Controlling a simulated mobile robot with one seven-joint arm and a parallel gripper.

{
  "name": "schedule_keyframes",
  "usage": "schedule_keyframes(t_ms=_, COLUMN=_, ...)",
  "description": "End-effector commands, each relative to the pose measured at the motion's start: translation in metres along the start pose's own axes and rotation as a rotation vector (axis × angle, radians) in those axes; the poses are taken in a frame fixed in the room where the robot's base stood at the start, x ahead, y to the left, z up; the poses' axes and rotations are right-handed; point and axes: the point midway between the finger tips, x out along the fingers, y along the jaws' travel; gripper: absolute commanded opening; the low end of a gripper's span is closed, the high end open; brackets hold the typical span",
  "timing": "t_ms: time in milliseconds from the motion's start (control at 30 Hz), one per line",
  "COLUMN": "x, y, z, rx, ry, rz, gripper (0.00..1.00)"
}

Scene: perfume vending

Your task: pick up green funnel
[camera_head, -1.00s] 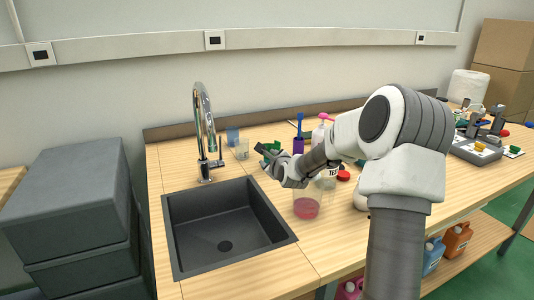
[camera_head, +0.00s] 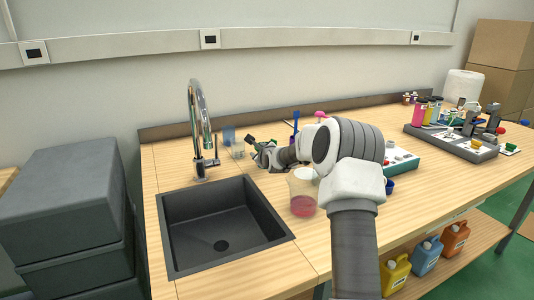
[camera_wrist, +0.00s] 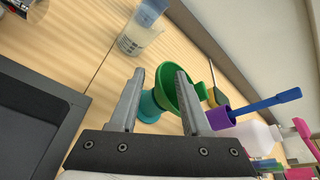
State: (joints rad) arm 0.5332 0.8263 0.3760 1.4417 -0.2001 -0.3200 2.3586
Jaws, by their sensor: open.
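The green funnel (camera_wrist: 187,93) shows in the wrist view just beyond my gripper (camera_wrist: 160,72), with its wide rim towards the right finger, which partly covers it. A teal piece (camera_wrist: 148,108) sits beside its lower left, partly behind the left finger; I cannot tell whether it is a separate thing. My gripper is open, and nothing is clearly held between its fingers. In the head view my gripper (camera_head: 251,141) is low over the table behind the sink's right corner, and the funnel is mostly hidden by it.
A clear beaker with pale liquid (camera_wrist: 138,37) stands beyond the fingertips. A purple cup with a blue-handled tool (camera_wrist: 224,116) is close on the right. The dark sink (camera_head: 220,232) and faucet (camera_head: 200,130) are at left. A beaker of pink liquid (camera_head: 303,193) stands near my forearm.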

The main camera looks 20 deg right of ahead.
Motion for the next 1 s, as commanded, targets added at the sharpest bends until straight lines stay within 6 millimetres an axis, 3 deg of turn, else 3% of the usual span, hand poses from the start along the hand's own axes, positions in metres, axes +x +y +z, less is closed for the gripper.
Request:
schedule_keyframes(t_ms=133, x=0.0104, y=0.0011, z=-0.0002, rx=-0.002, ry=0.0, rz=0.001, gripper=0.47)
schedule_keyframes(t_ms=400, x=0.0117, y=0.0001, z=0.0003, rx=-0.001, ry=0.0, rz=0.0, gripper=0.47)
schedule_keyframes(t_ms=667, x=0.0115, y=0.0003, z=0.0003, rx=-0.001, ry=0.0, rz=0.0, gripper=0.03)
schedule_keyframes(t_ms=1000, x=0.0115, y=0.0002, z=0.0004, rx=-0.001, ry=0.0, rz=0.0, gripper=0.0)
